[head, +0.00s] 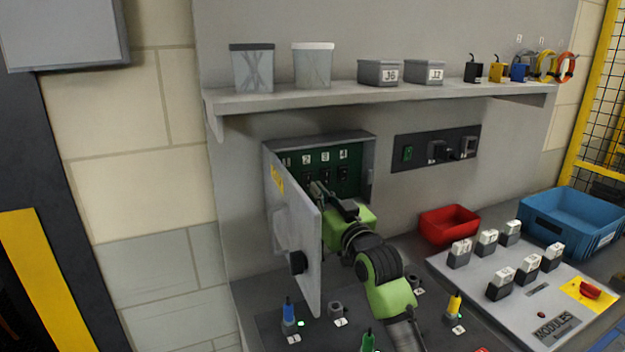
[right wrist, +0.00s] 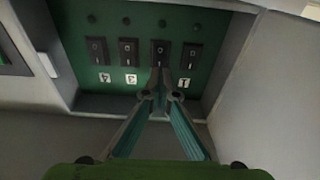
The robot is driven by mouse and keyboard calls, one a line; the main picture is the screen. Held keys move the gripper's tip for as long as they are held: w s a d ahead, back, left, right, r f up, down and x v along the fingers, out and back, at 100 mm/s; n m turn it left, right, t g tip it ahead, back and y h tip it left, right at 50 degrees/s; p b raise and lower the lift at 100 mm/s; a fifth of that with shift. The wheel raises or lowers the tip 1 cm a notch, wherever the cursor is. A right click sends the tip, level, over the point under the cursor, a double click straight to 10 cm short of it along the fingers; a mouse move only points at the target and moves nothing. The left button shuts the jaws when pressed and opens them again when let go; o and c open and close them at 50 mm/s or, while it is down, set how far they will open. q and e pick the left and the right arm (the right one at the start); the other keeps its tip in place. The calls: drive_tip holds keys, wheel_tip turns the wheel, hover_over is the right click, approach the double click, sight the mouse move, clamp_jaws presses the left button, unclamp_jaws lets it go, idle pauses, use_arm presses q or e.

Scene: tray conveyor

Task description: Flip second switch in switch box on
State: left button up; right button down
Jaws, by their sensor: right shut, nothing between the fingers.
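The switch box (head: 368,160) on the wall has its grey door (head: 292,235) open to the left. Inside is a green panel with a row of black rocker switches labelled 1 to 4. In the right wrist view the row is upside down, and the second switch (right wrist: 160,50) stands between the switches labelled 1 (right wrist: 190,57) and 3 (right wrist: 128,50). My right gripper (right wrist: 160,78) is shut and empty, its tips overlapping the second switch's lower edge and hiding its label. I cannot tell whether they touch, or the switch's position. My left gripper is not in view.
The open door stands close left of my right arm. A shelf (head: 290,98) with bins runs above the box. A socket strip (head: 420,152) is to its right. Below are a red bin (head: 450,222), a blue crate (head: 572,205) and a module panel (head: 470,275).

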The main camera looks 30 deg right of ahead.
sight(308, 176)
drive_tip(key=shift+w+d+r+p, duration=0.15)
drive_tip(key=shift+w+p, duration=0.3)
drive_tip(key=shift+w, duration=1.4)
drive_tip(key=p, duration=0.2)
drive_tip(key=r+g+p, duration=0.1)
drive_tip(key=p, duration=0.1)
drive_tip(key=shift+w+r, duration=0.2)
drive_tip(key=shift+r, duration=0.1)
drive_tip(key=shift+f, duration=0.4)
